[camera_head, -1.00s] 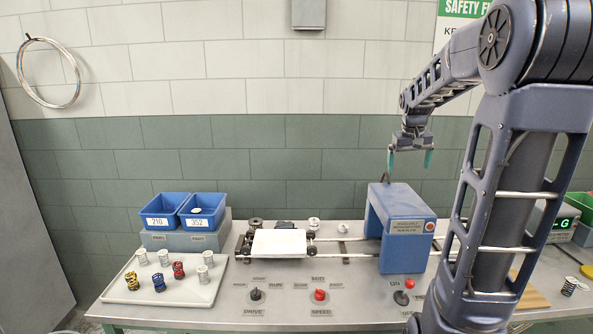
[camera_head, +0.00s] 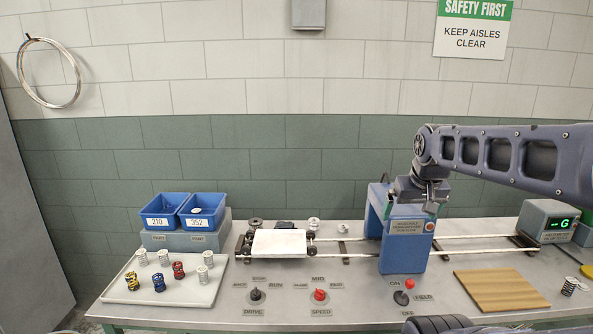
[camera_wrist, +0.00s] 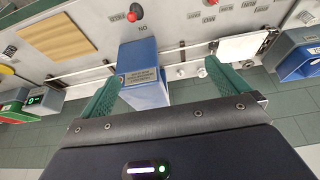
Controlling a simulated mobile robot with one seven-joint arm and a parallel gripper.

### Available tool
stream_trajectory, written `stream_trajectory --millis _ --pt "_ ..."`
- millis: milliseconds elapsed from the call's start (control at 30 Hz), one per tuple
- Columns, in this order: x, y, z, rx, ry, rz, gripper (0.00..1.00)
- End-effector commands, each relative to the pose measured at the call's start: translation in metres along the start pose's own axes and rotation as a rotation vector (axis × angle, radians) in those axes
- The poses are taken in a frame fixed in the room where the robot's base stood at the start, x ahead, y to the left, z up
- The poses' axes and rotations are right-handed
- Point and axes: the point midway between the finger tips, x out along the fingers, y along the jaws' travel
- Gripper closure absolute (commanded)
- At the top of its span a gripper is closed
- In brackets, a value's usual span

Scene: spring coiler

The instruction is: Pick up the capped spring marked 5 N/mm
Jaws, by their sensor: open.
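Several capped springs stand on a pale tray (camera_head: 205,291) at the left of the bench. They include a yellow-and-black spring (camera_head: 132,281), a blue spring (camera_head: 158,283), a red spring (camera_head: 178,270) and several silver-white ones, such as one (camera_head: 163,257) near the back. No stiffness marking is legible, so I cannot tell which is 5 N/mm. My gripper (camera_head: 420,197) is high at the blue box-shaped housing, far right of the tray. In the wrist view my gripper (camera_wrist: 162,72) has its green fingers wide apart, with nothing held between them.
The blue housing (camera_head: 403,254) straddles rails, with a white carriage plate (camera_head: 279,243) to its left. Blue bins (camera_head: 160,223) stand behind the tray. Knobs (camera_head: 320,295) line the front. A wooden board (camera_head: 500,289), a lone spring (camera_head: 569,286) and a display (camera_head: 547,222) are at right.

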Motion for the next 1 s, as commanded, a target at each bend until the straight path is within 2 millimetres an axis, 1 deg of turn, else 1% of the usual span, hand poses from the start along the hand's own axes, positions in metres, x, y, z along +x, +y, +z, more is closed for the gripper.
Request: stream_trajectory --millis 100,467,567,600,700,1000 --pt "0.0011 -0.0011 0.0060 0.001 0.003 -0.004 0.00" --pt "0.0011 -0.0011 0.0059 0.001 0.003 -0.004 0.00" --pt "0.0011 -0.0011 0.0059 0.001 0.003 -0.004 0.18" --pt "0.0011 -0.0011 0.0058 0.001 0.003 -0.004 0.26" --pt "0.0010 -0.0011 0.0058 0.001 0.003 -0.004 0.44" --pt "0.0009 -0.0008 0.0040 0.005 0.002 -0.004 0.44"
